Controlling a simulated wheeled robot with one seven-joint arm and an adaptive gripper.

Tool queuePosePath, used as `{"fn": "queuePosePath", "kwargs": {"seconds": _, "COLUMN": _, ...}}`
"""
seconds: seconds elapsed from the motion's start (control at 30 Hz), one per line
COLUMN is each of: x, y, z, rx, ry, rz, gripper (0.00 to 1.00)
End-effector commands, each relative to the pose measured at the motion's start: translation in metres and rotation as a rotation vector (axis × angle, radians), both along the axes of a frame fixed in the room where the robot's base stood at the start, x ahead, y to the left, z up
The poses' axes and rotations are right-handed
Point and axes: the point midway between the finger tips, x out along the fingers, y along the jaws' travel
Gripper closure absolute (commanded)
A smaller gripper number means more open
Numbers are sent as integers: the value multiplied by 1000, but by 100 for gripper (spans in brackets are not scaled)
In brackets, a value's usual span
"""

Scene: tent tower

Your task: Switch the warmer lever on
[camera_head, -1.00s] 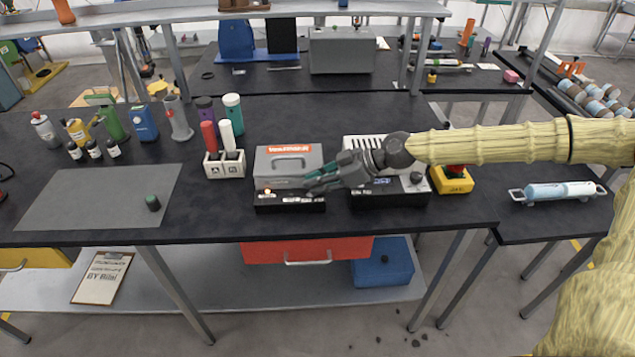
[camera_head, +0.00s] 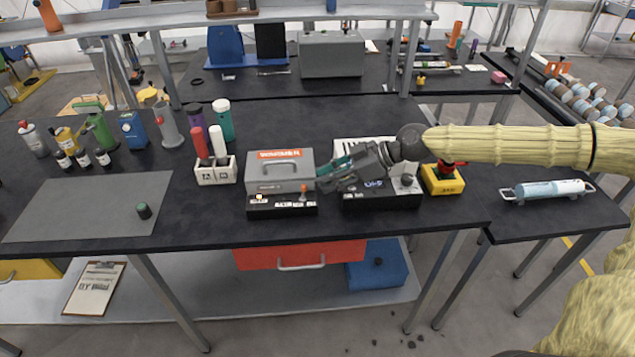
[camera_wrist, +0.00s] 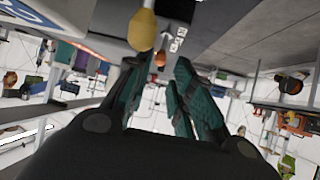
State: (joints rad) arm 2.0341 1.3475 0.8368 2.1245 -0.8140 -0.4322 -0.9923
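The warmer (camera_head: 282,170) is a grey box with an orange label and a handle, on the dark bench in the head view. Its black front panel (camera_head: 268,210) carries a small glowing light (camera_head: 259,197) at left and an orange-tipped lever (camera_head: 303,195) at right. My gripper (camera_head: 326,180), with teal fingers, is just right of the lever, apart from it. In the wrist view the two teal fingers (camera_wrist: 156,66) are parted with nothing held. An orange knob (camera_wrist: 160,60) shows beyond the gap, and a larger yellow knob (camera_wrist: 142,30) that I cannot identify.
A second device (camera_head: 382,197) with a dark knob stands under my gripper and wrist. A yellow box with a red button (camera_head: 443,181) is right of it. A white holder (camera_head: 216,174) with red and white tubes stands left of the warmer. The grey mat (camera_head: 90,210) is mostly clear.

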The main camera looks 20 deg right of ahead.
Motion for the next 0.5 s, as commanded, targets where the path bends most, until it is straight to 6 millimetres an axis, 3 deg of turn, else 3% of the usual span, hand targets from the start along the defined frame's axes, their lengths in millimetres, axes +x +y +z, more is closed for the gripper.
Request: {"fn": "queuePosePath", "kwargs": {"seconds": 0.5, "x": -20, "y": -43, "z": 29, "rx": 1, "ry": 0, "rz": -1, "gripper": 76}}
